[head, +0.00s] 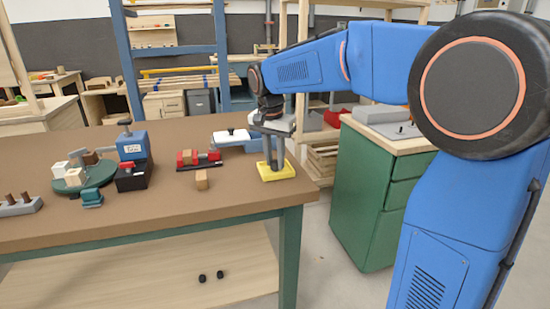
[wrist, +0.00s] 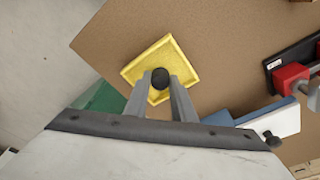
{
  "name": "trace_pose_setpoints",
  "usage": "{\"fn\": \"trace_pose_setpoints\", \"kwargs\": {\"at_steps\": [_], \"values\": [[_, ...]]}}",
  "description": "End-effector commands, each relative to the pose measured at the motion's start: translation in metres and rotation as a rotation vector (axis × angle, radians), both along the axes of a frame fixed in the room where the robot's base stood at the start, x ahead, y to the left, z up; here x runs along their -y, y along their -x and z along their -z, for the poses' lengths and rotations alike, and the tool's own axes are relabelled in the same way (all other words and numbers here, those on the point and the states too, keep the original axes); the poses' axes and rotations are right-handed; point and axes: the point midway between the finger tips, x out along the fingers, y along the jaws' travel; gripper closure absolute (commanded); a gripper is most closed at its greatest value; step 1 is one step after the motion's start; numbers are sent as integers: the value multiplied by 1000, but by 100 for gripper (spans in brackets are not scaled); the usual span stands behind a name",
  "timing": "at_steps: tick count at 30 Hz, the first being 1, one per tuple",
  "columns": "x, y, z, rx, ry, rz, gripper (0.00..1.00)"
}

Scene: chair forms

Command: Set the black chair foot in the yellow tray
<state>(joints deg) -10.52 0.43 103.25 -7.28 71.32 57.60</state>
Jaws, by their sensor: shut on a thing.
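The black chair foot (wrist: 160,77) is a small dark round piece between the two grey fingertips of my gripper (wrist: 160,84) in the wrist view. My gripper is shut on it and points down. The yellow tray (wrist: 138,66) lies right behind the foot in that view. In the head view the yellow tray (head: 288,176) sits at the right front corner of the brown table, with my gripper (head: 274,165) down over it. I cannot tell whether the foot touches the tray floor. The fingers mostly hide the foot in the head view.
The brown table (head: 235,196) holds a wooden block (head: 202,179), a red clamp-like piece (head: 200,158) and a blue-and-white piece (head: 232,135) left of the tray. Two small black pieces (head: 220,274) lie on the lower shelf. A green cabinet (head: 365,200) stands to the right.

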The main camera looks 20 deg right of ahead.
Motion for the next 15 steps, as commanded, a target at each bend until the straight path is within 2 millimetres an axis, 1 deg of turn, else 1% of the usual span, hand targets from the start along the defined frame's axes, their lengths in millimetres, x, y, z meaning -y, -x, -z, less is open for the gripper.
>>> {"fn": "trace_pose_setpoints", "kwargs": {"at_steps": [7, 8, 9, 10, 15], "values": [[0, 0, 4, -1, 1, 0, 98], [0, 0, 4, 0, 0, 0, 72], [0, 0, 4, 0, 0, 0, 63], [0, 0, 4, 0, 0, 0, 56], [0, 0, 4, 0, 0, 0, 55]]}}
